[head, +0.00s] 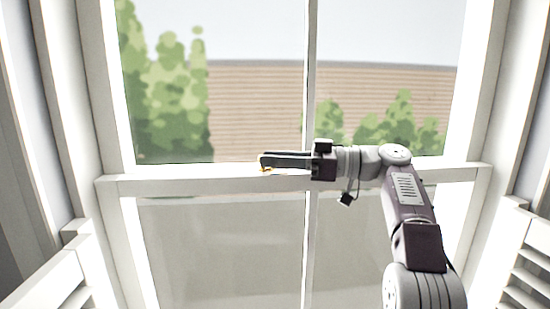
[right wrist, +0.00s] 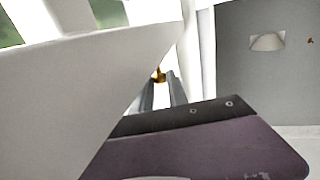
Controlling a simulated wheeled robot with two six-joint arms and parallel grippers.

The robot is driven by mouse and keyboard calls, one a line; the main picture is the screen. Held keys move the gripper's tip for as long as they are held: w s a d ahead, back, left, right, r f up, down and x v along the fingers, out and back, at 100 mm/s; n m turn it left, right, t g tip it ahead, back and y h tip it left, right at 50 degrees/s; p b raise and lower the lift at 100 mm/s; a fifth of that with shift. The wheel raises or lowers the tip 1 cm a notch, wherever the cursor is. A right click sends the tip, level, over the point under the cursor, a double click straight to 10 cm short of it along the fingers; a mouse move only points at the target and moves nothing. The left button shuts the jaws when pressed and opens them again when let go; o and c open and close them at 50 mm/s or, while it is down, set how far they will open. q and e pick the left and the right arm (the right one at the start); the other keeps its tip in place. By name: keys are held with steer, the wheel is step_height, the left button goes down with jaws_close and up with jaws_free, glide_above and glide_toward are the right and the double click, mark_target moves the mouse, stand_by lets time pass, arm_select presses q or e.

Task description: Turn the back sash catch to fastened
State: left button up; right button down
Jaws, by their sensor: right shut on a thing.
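The back sash catch is a small brass-coloured fitting (head: 265,169) on the white meeting rail (head: 220,183) of the window, left of the centre bar. My right gripper (head: 264,161) reaches in from the right along the rail, with its fingertips at the catch. In the right wrist view the fingers (right wrist: 162,92) are shut on the brass catch (right wrist: 158,76), which shows at their tips. The fingers cover most of the catch, so I cannot tell which way its lever points. My left gripper is not in view.
A white vertical bar (head: 309,75) runs up the window's middle. White shutters stand at the lower left (head: 50,285) and lower right (head: 525,255). In the right wrist view a large white surface (right wrist: 70,95) fills the left, and a grey panel (right wrist: 245,85) stands at right.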

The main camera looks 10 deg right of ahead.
steer(key=shift+f, duration=0.15)
steer(key=c, duration=1.3)
jaws_free()
steer(key=shift+a, duration=0.1)
steer(key=v, duration=0.9)
steer(key=shift+p, duration=0.4)
